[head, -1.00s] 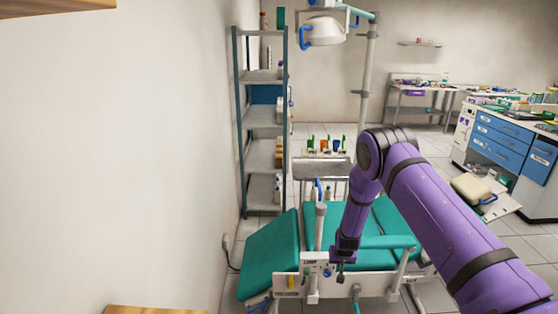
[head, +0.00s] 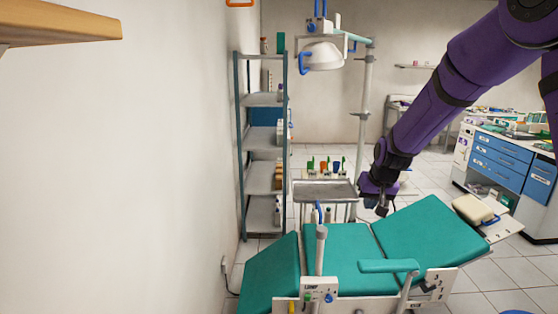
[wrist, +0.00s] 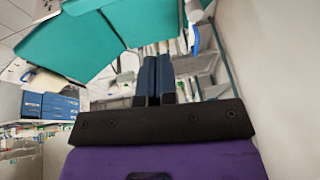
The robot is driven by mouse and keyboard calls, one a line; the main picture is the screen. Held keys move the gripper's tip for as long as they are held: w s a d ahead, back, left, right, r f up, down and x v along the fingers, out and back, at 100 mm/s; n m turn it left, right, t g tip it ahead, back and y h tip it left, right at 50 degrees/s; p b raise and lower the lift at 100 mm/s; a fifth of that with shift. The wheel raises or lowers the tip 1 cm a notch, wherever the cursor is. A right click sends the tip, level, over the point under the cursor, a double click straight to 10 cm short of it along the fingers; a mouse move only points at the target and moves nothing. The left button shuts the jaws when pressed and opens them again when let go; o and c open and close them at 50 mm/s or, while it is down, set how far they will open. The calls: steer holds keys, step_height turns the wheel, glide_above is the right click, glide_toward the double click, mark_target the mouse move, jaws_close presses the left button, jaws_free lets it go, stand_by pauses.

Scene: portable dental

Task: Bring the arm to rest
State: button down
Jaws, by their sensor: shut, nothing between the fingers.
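My purple arm reaches in from the upper right of the head view. My gripper (head: 382,208) points down above the backrest side of the teal dental chair (head: 425,238), to the right of the metal instrument tray (head: 325,190). In the wrist view my gripper (wrist: 158,62) shows two dark fingers side by side, closed together with nothing between them. The chair (wrist: 100,40) also shows in the wrist view, at the upper left.
A shelf rack (head: 262,140) stands along the left wall. The dental lamp (head: 322,56) hangs from a pole (head: 366,100) behind the tray. A blue-drawered cabinet (head: 500,155) stands at the right. A wooden shelf edge (head: 60,24) shows at the upper left. Tiled floor is open at the lower right.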

steer(key=s+d+r, duration=0.3)
steer(key=s+r, duration=1.3)
steer(key=s, duration=0.3)
steer(key=s+d+r+h, duration=0.1)
steer(key=s+d+r, duration=0.1)
steer(key=s, duration=1.7)
steer(key=shift+s+n+t, duration=0.25)
steer(key=shift+n+t, duration=0.05)
steer(key=shift+t, duration=0.1)
steer(key=shift+r, duration=0.1)
